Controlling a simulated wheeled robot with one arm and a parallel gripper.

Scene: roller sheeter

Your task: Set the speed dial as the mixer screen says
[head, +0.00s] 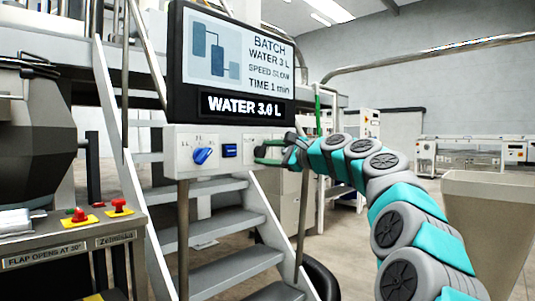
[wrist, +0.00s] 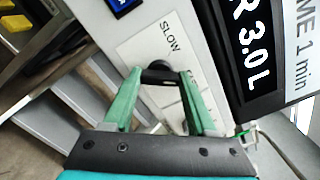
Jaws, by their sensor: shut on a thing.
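The mixer screen (head: 238,60) reads BATCH, WATER 3 L, SPEED SLOW, TIME 1 min. A strip below it (head: 243,108) reads WATER 3.0 L. My gripper (head: 264,151) is at the right end of the control panel under the screen. In the wrist view its green fingers (wrist: 158,76) are shut on the black speed dial (wrist: 158,70), one on each side. The word SLOW (wrist: 168,37) is printed on the white plate beside the dial. Other plate marks are partly hidden by a finger. I cannot tell which mark the dial points at.
A blue dial (head: 203,156) with litre marks and a blue button (head: 230,151) sit left of my gripper on the panel (head: 183,139). Metal steps (head: 215,225) are below. Red buttons (head: 119,206) stand on the machine at the left.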

